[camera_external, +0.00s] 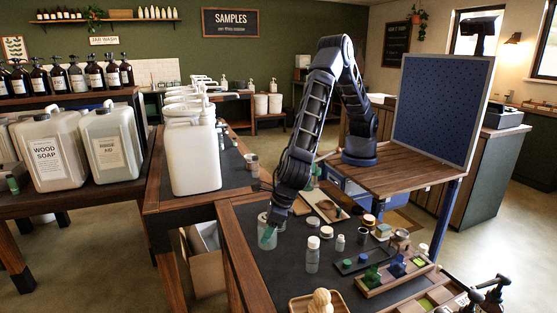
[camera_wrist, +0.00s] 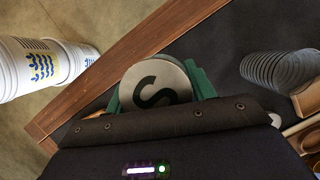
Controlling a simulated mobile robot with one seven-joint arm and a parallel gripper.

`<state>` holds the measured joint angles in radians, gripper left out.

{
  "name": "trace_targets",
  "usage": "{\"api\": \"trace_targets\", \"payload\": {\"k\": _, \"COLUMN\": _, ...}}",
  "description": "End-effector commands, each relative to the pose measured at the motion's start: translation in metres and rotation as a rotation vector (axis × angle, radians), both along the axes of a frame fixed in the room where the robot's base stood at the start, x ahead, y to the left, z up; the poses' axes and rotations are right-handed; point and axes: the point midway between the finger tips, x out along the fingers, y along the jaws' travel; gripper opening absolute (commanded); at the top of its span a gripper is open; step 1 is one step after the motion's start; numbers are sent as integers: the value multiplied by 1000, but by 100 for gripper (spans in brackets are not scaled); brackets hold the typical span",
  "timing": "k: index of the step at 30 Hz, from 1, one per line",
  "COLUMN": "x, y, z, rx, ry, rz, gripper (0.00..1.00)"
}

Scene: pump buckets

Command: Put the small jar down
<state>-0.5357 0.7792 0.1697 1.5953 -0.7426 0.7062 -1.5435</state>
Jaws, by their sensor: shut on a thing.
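The small jar (camera_external: 264,238) is pale and see-through, at the left side of the dark-topped front table in the external view. In the wrist view its round grey lid with a black S (camera_wrist: 150,84) faces me. My gripper (camera_external: 269,234) points down at the jar from above. Its green fingers stand on either side of the lid in the wrist view (camera_wrist: 156,88) and are shut on the jar. The jar looks upright. Its base is hidden in the wrist view, and I cannot tell whether it touches the table top.
The table's wooden edge (camera_wrist: 120,60) runs close beside the jar. A stack of grey discs (camera_wrist: 278,70) stands to the right. White buckets (camera_wrist: 35,65) are beyond the edge. A clear bottle (camera_external: 312,255) and a wooden tray (camera_external: 320,301) stand near the jar. Dark surface between them is bare.

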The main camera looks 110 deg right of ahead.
Motion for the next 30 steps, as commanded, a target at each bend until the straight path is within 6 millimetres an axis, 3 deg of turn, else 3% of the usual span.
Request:
{"api": "trace_targets", "payload": {"k": 3, "x": 0, "y": 1, "z": -20, "rx": -1, "ry": 0, "rz": 2, "gripper": 26}}
{"api": "trace_targets", "payload": {"k": 11, "x": 0, "y": 0, "z": -36, "rx": 0, "ry": 0, "rz": 0, "gripper": 26}}
{"api": "trace_targets", "payload": {"k": 20, "x": 0, "y": 1, "z": -72, "rx": 0, "ry": 0, "rz": 1, "gripper": 26}}
{"api": "trace_targets", "payload": {"k": 30, "x": 0, "y": 0, "z": -75, "rx": 0, "ry": -1, "rz": 0, "gripper": 26}}
